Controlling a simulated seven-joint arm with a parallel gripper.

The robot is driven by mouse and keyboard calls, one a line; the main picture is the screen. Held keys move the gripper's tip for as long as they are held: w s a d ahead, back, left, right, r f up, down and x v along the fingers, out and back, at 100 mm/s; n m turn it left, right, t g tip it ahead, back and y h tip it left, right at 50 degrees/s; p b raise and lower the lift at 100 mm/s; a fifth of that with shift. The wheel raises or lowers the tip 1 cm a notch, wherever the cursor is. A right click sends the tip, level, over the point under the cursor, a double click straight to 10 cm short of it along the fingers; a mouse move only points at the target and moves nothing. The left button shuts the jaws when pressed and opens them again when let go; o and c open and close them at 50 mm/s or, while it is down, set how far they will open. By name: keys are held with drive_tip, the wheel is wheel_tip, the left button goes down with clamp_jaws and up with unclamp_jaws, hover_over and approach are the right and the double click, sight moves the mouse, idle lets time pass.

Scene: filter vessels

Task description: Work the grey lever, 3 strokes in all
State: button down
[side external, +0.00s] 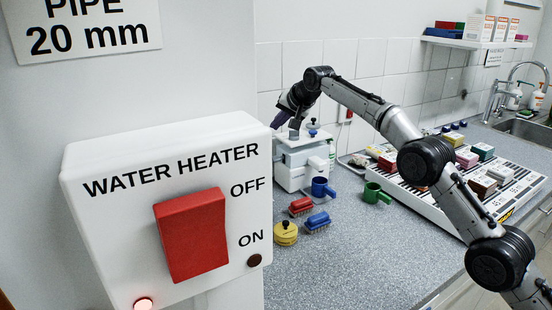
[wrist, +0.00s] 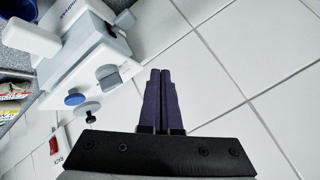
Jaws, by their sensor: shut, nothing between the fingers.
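Beside this are a blue knob (wrist: 75,99) and a grey disc (wrist: 87,108). Which grey part is the lever I cannot tell for sure. My gripper (wrist: 160,72) has its dark purple fingers shut and empty, to the right of the device and apart from the stub in the wrist view. In the side view my gripper (side external: 279,120) is at the device's upper left, partly hidden.
A white tray (side external: 440,207) with several boxes lies right. A water heater switch box (side external: 170,200) is in the foreground.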

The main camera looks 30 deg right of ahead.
sight(278, 159)
drive_tip(key=shift+f, duration=3.7)
drive_tip(key=shift+f, duration=0.2)
drive_tip(key=shift+s+f, duration=0.1)
drive_tip(key=shift+f, duration=0.15)
drive_tip(key=shift+f, duration=1)
idle(0.3)
drive_tip(key=shift+r, duration=1.4)
drive_tip(key=shift+r, duration=2.5)
